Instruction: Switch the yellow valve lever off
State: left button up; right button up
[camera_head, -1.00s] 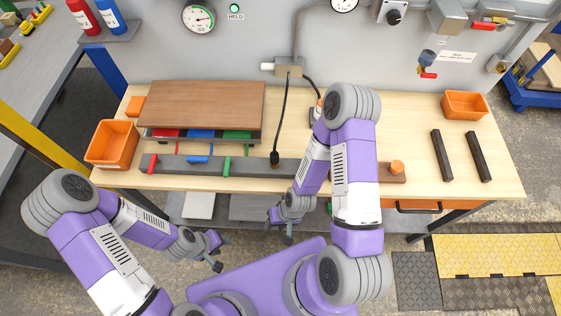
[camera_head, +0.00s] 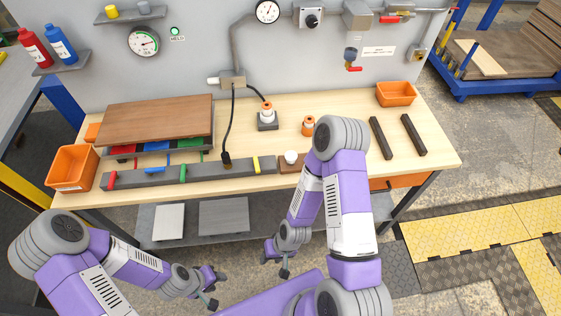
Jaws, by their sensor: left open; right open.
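The yellow valve lever (camera_head: 256,165) stands across the right part of a long dark grey bar (camera_head: 215,172) near the table's front edge. On the same bar, the red lever (camera_head: 112,180) and green lever (camera_head: 182,173) also stand across it, while the blue lever (camera_head: 160,169) lies along it. My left gripper (camera_head: 216,289) is open and empty in front of the table, low and left of the yellow lever. My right gripper (camera_head: 275,266) is open and empty, also in front of the table, nearer the yellow lever. Neither touches the bar.
A black plug and cable (camera_head: 226,158) rise from the bar just left of the yellow lever. A brown board (camera_head: 155,118) lies behind the bar. A wooden block with a white knob (camera_head: 291,157) is just right. Orange bins (camera_head: 72,178) and dark bars (camera_head: 381,138) flank the table.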

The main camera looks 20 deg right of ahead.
aim_at(256, 163)
jog(key=z, duration=0.55)
jog(key=i, duration=0.5)
jog(key=k, duration=0.5)
jog(key=u, duration=3.15)
jog(key=k, duration=0.7)
jog(key=z, duration=1.5)
